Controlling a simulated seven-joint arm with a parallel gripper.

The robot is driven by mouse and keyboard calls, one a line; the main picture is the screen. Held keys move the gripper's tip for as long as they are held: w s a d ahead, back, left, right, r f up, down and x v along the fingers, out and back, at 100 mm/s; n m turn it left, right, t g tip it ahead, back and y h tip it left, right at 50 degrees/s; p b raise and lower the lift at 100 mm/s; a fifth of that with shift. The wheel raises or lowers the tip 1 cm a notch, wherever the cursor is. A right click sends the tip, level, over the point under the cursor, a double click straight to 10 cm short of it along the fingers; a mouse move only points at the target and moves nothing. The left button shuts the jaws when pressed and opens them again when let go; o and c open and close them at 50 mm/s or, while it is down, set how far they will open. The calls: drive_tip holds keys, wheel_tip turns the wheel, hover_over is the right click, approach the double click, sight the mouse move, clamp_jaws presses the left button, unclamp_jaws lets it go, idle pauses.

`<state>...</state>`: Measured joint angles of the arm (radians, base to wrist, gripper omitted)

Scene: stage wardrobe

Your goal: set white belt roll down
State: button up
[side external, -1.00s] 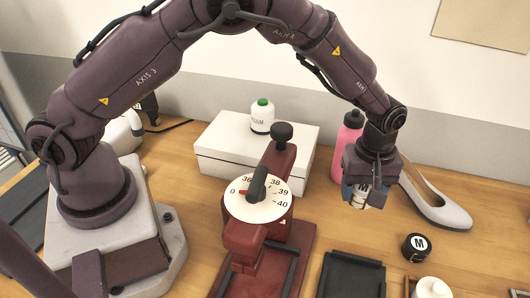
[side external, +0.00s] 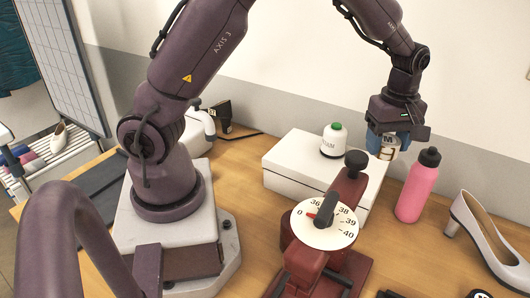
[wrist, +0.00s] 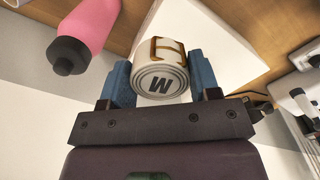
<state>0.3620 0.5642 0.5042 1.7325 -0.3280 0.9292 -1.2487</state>
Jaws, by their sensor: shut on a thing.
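My gripper (side external: 388,143) is shut on the white belt roll (side external: 389,150), at the right end of the white box as the side view shows it. The roll is held clear of the table. In the wrist view the roll (wrist: 160,75) sits between the two blue fingers, its end marked with a dark letter and a gold buckle on its side. The white box (side external: 290,160) stands on the wooden table. I cannot tell exactly how high the roll is over it.
A pink bottle (side external: 417,188) stands just right of the box. A white spool with a green top (side external: 334,142) stands on the box. The red dial device (side external: 324,223) is in front. A pale heeled shoe (side external: 487,235) is at the right.

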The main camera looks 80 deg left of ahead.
drive_tip(key=s+a+n, duration=0.7)
drive_tip(key=s+a, duration=0.4)
drive_tip(key=a, duration=0.5)
drive_tip(key=s+a+f+n, duration=0.15)
drive_tip(key=s+n, duration=0.25)
drive_tip(key=s, duration=0.4)
drive_tip(key=s+a+n, duration=0.3)
drive_tip(key=s+n, duration=0.1)
drive_tip(key=s, duration=0.5)
hover_over(258, 152)
wheel_tip(258, 152, down, 15)
drive_tip(key=shift+s+r, duration=0.1)
drive_tip(key=shift+r, duration=0.05)
drive_tip(key=shift+f, duration=1.55)
